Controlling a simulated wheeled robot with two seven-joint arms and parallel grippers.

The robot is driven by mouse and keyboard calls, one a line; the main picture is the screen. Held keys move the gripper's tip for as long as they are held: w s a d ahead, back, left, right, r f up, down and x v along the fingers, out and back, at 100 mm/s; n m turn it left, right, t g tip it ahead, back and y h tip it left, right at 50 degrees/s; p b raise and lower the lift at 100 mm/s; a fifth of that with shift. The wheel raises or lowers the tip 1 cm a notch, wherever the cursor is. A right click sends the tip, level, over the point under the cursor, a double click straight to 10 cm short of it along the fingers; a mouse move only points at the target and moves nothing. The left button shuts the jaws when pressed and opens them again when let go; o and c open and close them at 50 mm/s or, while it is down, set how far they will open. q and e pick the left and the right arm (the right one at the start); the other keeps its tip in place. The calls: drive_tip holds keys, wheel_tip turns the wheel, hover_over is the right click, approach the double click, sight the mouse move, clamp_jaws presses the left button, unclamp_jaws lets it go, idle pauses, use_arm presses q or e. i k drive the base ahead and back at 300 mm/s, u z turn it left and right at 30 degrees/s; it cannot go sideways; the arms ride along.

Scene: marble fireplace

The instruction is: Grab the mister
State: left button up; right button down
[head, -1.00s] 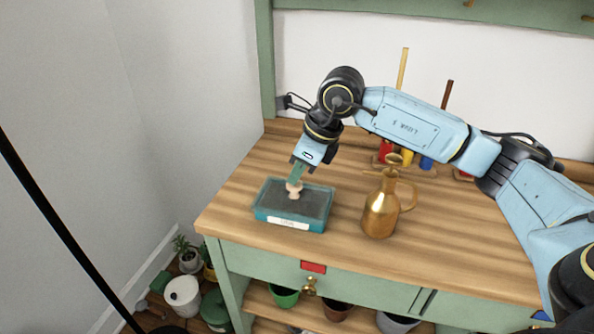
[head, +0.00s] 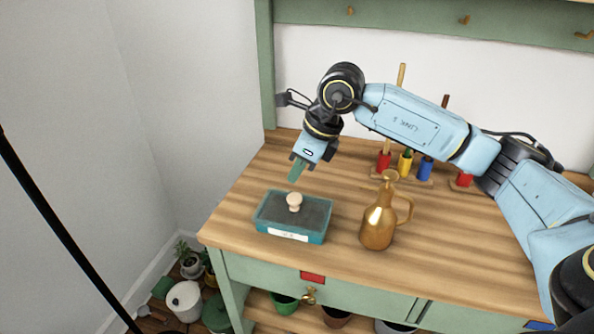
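The mister (head: 377,224) is a brass-coloured bottle with a narrow neck and a loop handle on its right side. It stands upright on the wooden bench top (head: 460,250). My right gripper (head: 294,179) is above and to the left of it, pointing down over a teal tray (head: 262,222). A small pale wooden knob (head: 294,202) stands in the tray just below the fingers, apart from them. The fingers look close together, but whether they are open or shut is unclear. My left gripper is out of view.
Red, yellow and blue handled tools (head: 405,163) stand in a rack behind the mister. A green backboard with pegs (head: 400,30) rises at the back. Pots and plants (head: 190,290) are below left. The bench around the mister's front and right is clear.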

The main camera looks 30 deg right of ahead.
sight(379, 224)
drive_tip(key=k, duration=1.5)
